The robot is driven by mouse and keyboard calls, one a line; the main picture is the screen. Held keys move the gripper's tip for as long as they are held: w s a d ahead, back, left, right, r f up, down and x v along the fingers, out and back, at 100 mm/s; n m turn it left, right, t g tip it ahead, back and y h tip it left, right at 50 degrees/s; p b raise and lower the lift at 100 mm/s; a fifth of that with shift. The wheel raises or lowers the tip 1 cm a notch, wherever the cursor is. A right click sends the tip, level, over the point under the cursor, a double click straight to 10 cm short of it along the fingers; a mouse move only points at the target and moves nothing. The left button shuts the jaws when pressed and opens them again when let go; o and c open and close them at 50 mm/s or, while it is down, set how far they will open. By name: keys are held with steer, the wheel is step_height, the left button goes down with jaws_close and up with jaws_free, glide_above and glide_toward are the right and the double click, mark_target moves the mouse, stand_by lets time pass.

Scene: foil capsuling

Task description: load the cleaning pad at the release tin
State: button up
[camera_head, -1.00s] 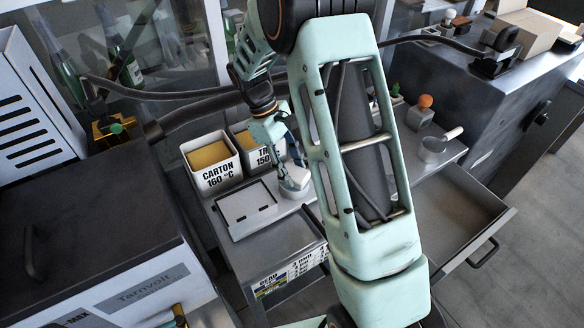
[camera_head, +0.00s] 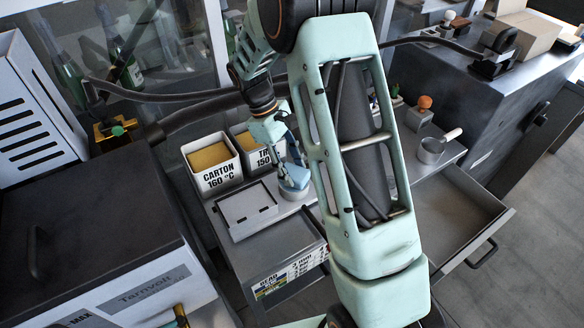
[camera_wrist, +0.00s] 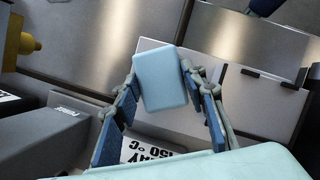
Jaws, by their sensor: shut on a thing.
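The cleaning pad (camera_head: 296,177) is a light blue block with rounded corners; it also shows large in the wrist view (camera_wrist: 161,80). My gripper (camera_head: 289,163) points down and is shut on the pad, with a blue-padded finger on each side of it in the wrist view (camera_wrist: 160,88). The release tin (camera_head: 293,192) is a low, round, pale tin on the bench. The pad is at the tin's mouth in the head view; whether it touches the inside is hidden. The tin is not clearly visible in the wrist view.
Two labelled bins, CARTON (camera_head: 215,167) and a 150 °C one (camera_head: 249,156), stand behind and left of the tin. A flat lidded box (camera_head: 246,207) lies to its left. A handled metal cup (camera_head: 431,151) and an open drawer (camera_head: 458,207) are at the right.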

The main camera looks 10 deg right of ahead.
mark_target(295, 175)
steer(key=shift+r+p, duration=2)
steer(key=shift+r, duration=1.1)
steer(key=shift+f, duration=0.1)
steer(key=m, duration=0.1)
steer(key=m+y, duration=0.1)
steer(key=m, duration=0.1)
steer(key=s+m+g, duration=0.1)
steer(key=shift+d+f, duration=0.15)
steer(key=shift+d, duration=0.15)
steer(key=m, duration=0.2)
steer(key=m+y, duration=0.2)
steer(key=m, duration=0.1)
steer(key=shift+s+a+m+g, duration=0.1)
steer(key=shift+s+m+g, duration=0.15)
steer(key=shift+m+g, duration=0.05)
